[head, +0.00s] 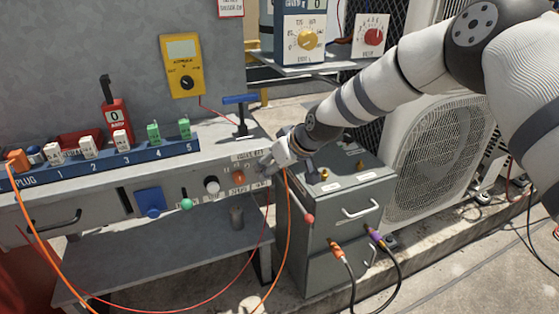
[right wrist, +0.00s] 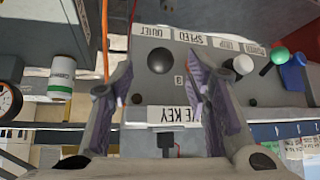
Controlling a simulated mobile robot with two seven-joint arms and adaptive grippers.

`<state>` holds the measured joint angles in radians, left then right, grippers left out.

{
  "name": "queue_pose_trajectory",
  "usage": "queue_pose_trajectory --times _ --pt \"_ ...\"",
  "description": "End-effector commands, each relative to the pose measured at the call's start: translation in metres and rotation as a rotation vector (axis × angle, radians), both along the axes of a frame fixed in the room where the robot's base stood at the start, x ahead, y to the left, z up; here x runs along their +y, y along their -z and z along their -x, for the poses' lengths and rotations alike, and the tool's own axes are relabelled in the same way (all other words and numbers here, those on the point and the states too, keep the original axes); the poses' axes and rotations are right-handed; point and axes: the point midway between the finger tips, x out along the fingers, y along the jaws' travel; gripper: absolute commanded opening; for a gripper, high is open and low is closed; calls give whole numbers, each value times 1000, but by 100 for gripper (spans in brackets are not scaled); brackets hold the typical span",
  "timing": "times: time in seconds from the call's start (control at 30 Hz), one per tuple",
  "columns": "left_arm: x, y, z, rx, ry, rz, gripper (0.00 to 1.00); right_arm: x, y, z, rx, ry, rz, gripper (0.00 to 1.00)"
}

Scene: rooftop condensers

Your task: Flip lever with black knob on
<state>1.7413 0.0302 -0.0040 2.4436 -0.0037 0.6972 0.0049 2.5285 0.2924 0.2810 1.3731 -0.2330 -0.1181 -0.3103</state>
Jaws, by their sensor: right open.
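A round black knob (right wrist: 160,60) shows in the right wrist view on the grey panel front, near the label QUIET. It is seen nearly end-on, so I cannot tell which way its lever is tilted. My right gripper (right wrist: 161,85) is open, with one finger on each side of the knob in that picture and nothing held. I cannot tell whether a finger touches it. In the head view my right gripper (head: 272,160) is at the right end of the grey bench panel (head: 165,185) and hides the black knob. My left gripper is not in view.
Along the panel are a white knob (head: 212,185), an orange round control (head: 239,178), a green-balled lever (head: 187,204) and a blue switch (head: 150,201). A grey cabinet (head: 340,195) stands close at the right. An orange cable (head: 287,225) hangs beside my gripper.

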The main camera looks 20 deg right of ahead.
Motion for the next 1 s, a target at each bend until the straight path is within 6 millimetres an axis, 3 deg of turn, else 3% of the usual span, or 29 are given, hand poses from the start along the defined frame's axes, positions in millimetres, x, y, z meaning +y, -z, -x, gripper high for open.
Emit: queue_pose_trajectory --times 0.1,0.3,0.8,0.9,0.97,1.0 --pt "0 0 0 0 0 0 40 -7 -27 20 -2 -1 -1 44" --pt "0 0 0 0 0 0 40 -15 -53 42 0 -1 -1 44" --pt "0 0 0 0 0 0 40 -16 -56 46 1 -1 0 44" --pt "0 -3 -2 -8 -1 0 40 -12 -38 58 38 3 -3 44" --pt "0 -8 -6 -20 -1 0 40 -6 -8 79 97 12 -7 44" --pt "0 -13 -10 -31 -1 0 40 -2 18 101 150 24 -12 44"
